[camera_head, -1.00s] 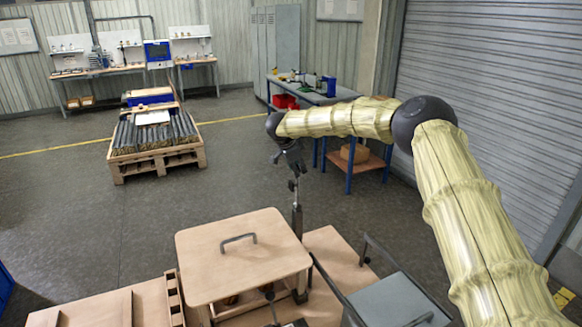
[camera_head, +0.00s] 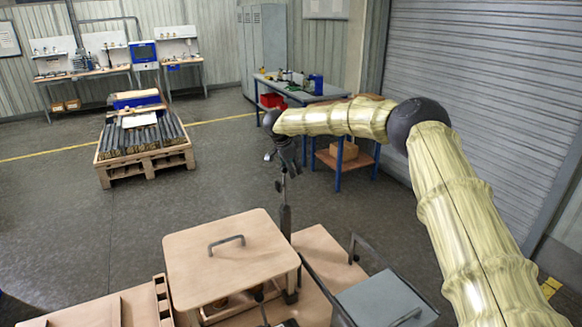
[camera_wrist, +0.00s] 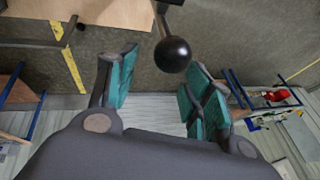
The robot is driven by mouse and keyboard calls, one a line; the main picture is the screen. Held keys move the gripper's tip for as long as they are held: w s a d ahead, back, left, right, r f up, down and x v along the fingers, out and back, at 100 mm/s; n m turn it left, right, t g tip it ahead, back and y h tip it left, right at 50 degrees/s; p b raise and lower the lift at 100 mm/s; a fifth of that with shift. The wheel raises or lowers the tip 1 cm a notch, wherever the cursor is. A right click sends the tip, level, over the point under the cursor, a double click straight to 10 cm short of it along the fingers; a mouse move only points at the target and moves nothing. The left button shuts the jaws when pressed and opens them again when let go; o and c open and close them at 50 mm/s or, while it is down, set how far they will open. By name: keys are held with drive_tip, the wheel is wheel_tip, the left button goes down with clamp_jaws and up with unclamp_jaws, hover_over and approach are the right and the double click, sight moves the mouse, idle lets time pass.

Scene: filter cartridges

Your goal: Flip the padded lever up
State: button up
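My gripper (camera_head: 284,155) hangs at the end of the arm, above and behind the wooden box in the head view. In the wrist view my gripper (camera_wrist: 160,85) has its two teal-padded fingers spread, with nothing between the pads. A black ball knob (camera_wrist: 173,54) on a short rod shows just beyond the fingertips, apart from both. An upright dark lever (camera_head: 285,215) with a thin upper rod stands below the gripper at the box's far right corner. I cannot tell whether it is the padded one or whether the knob belongs to it.
A wooden box (camera_head: 232,270) with a handled lid stands in front. A grey cart-like platform (camera_head: 385,300) with dark rails is at its right. A loaded pallet (camera_head: 145,165) and a blue-legged bench (camera_head: 335,98) stand farther back. The floor between is clear.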

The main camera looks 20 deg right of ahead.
drive_tip(key=shift+a, duration=0.55)
drive_tip(key=v, duration=1.1)
drive_tip(key=shift+d+r, duration=0.25)
drive_tip(key=shift+r, duration=0.15)
drive_tip(key=shift+a, duration=0.1)
drive_tip(key=shift+s+a, duration=0.1)
